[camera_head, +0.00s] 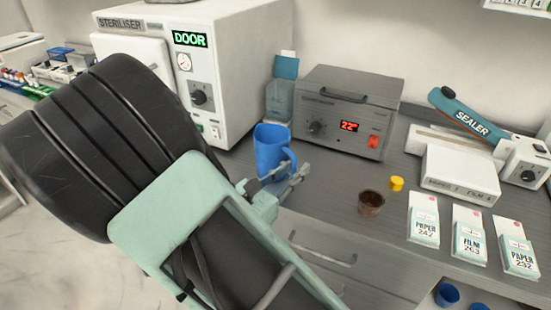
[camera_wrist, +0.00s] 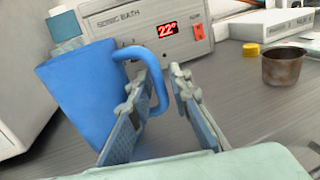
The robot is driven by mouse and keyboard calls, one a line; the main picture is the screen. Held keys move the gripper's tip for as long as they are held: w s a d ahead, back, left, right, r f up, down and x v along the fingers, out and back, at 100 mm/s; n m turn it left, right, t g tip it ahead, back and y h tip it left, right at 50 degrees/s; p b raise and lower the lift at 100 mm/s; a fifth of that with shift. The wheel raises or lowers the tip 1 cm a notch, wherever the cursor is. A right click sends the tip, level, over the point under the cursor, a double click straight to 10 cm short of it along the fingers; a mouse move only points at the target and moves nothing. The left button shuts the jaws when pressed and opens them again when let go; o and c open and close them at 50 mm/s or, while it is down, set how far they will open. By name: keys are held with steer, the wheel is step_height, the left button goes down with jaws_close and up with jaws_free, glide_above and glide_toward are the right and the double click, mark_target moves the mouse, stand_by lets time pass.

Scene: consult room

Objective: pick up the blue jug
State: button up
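The blue jug (camera_head: 271,149) stands upright on the grey counter in front of the steriliser and the bath, its handle facing right. In the wrist view the jug (camera_wrist: 80,95) fills the left side. My gripper (camera_head: 296,178) is at the jug's handle side. In the wrist view my gripper (camera_wrist: 163,95) has its two fingers apart, with the handle's outer bar between them. The left finger overlaps the handle opening and hides part of it. I cannot tell whether either finger touches the handle.
The steriliser (camera_head: 240,60) stands behind left and the bath box (camera_head: 345,115) behind right. A brown cup (camera_head: 371,203) and a yellow cap (camera_head: 396,183) sit to the right, near a sealer (camera_head: 470,115) and several paper packs (camera_head: 423,220). Drawers (camera_head: 320,250) are below the counter's front edge.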

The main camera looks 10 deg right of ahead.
jaws_close()
steer(key=shift+r, duration=0.2)
stand_by(0.3)
steer(key=shift+r+p, duration=0.35)
steer(key=shift+r, duration=0.45)
steer(key=s+a+r+p, duration=0.3)
steer(key=s+a+r, duration=0.2)
steer(key=s+r, duration=0.6)
steer(key=shift+s+a, duration=0.4)
steer(key=shift+s, duration=0.35)
